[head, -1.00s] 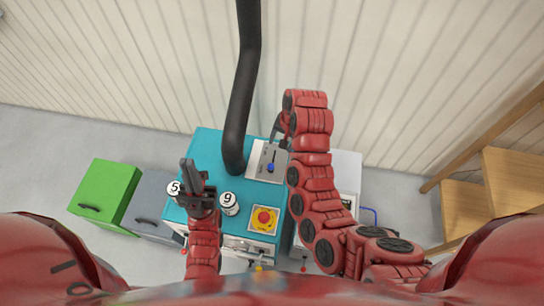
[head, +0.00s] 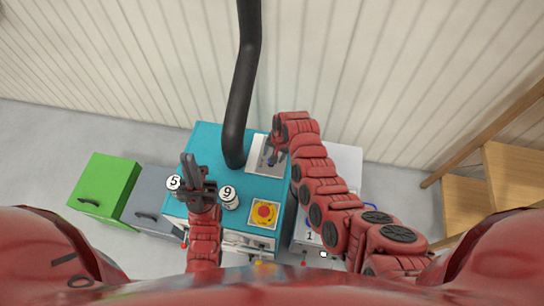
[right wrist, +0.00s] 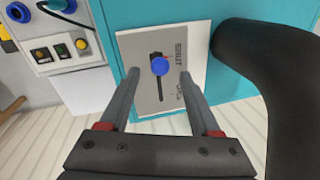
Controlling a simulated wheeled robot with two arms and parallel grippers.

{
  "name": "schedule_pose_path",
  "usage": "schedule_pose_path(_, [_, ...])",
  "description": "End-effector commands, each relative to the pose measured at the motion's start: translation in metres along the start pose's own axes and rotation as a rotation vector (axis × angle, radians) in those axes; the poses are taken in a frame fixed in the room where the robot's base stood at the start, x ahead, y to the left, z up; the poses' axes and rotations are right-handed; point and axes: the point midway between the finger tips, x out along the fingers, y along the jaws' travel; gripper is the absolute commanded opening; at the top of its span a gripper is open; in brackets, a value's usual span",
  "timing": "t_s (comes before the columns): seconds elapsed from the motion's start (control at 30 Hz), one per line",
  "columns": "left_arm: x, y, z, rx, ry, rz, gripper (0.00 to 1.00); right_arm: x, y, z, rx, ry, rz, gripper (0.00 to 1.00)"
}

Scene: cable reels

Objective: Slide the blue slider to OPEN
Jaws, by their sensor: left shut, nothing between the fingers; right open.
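The blue slider (right wrist: 159,66) is a round knob on a slot in a grey panel (right wrist: 136,50). In the right wrist view the panel's SHUT label is toward the top and its OPEN label lower, and the knob stands between them, somewhat nearer SHUT. My right gripper (right wrist: 160,76) is open, its fingers on either side of the knob in the picture; I cannot tell whether they touch it. In the head view my right gripper (head: 273,147) partly covers the panel (head: 259,166). My left gripper (head: 190,163) is shut and empty above the teal cabinet's left side.
The teal cabinet (head: 208,142) carries a thick black hose (head: 243,90) left of the panel, white knobs marked 5 (head: 173,183) and 9 (head: 229,196), and a red button on yellow (head: 264,211). A green box (head: 105,190) stands left. A wooden shelf (head: 512,170) stands right.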

Motion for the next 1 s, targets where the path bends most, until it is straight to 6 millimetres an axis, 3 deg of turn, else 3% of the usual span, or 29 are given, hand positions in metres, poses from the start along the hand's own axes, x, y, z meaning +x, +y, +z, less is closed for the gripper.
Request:
schedule_pose_path(0.33, [0.001,0.000,0.000,0.000,0.000,0.000,0.00,0.027,0.000,0.001,-0.003,-0.005,0.003,0.64])
schedule_pose_path(0.8, [0.001,0.000,0.000,0.000,0.000,0.000,0.00,0.032,0.000,0.001,0.000,-0.001,-0.001,0.64])
schedule_pose_path(1.0, [0.001,0.000,0.000,0.000,0.000,0.000,0.00,0.032,0.000,0.001,0.000,-0.001,0.000,0.30])
